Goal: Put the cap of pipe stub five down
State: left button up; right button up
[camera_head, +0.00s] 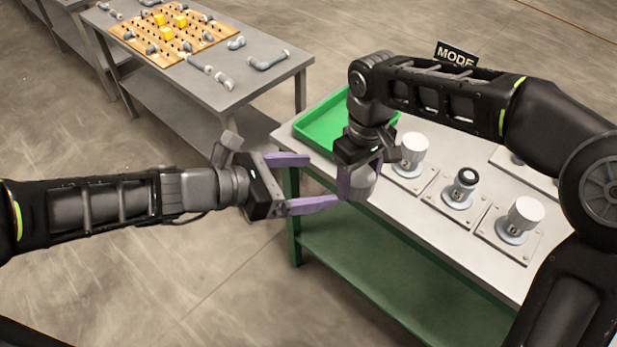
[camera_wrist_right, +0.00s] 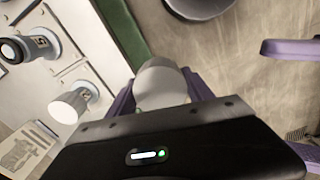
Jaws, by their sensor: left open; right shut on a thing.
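My right gripper (camera_head: 358,182) is shut on a pale grey cap (camera_head: 364,176), held at the near left edge of the table. The cap also shows between the purple fingers in the right wrist view (camera_wrist_right: 160,82). My left gripper (camera_head: 312,182) is open and empty, its fingers pointing at the held cap from the left. An uncapped pipe stub (camera_head: 460,190) with a dark top stands on a plate on the table; its mark looks like a 5 in the right wrist view (camera_wrist_right: 32,46).
Stubs with white caps stand on either side, one behind (camera_head: 413,150) and one in front (camera_head: 524,214). A green tray (camera_head: 318,128) lies at the table's far left. A second table (camera_head: 240,88) holds a pegged wooden board (camera_head: 200,32) and grey pipe pieces.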

aim_at(356, 176)
pick_arm(q)
jog(key=x, duration=1.2)
jog(key=shift+f, duration=0.1)
jog(key=c, duration=1.4)
jog(key=shift+c, duration=0.2)
pick_arm(e)
jog(key=o, duration=1.3)
jog(key=shift+o, duration=0.2)
notch_tip(356, 176, up, 8)
jog(key=shift+f, duration=0.25)
